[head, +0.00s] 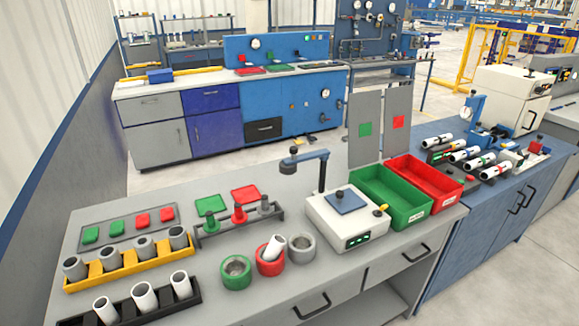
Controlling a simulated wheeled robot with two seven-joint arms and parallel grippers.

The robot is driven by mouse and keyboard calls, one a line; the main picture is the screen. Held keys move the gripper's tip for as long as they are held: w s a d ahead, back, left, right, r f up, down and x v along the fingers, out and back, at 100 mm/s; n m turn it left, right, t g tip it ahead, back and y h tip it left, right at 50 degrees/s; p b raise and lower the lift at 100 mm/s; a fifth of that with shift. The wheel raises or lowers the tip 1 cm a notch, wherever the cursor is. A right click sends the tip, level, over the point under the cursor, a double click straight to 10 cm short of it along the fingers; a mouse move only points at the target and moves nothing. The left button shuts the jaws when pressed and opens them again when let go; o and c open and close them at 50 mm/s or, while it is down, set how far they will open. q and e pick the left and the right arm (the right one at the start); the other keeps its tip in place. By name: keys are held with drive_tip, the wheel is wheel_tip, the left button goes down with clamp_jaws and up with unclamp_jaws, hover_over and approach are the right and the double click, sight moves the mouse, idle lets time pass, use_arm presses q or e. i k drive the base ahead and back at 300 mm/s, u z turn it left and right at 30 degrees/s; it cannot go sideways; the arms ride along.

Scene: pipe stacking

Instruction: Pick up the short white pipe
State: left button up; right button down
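A short white pipe (274,247) leans tilted in the red ring holder (270,266) near the middle front of the grey table. Three more white pipes stand in a black rack (77,321) at the front left: a left one (106,310), a middle one (144,298) and a right one (181,284). I cannot tell from their looks which pipe the task means. Neither of my grippers shows in the head view.
A green ring (236,273) and a grey ring (301,248) flank the red ring. A yellow rack (128,265) of grey pipes stands behind the black rack. A white scale-like device (345,219), a green bin (392,199) and a red bin (425,181) stand right.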

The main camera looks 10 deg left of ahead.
sight(275, 246)
drive_tip(key=z, duration=2.4)
drive_tip(key=i, duration=0.9)
drive_tip(key=u, duration=2.5)
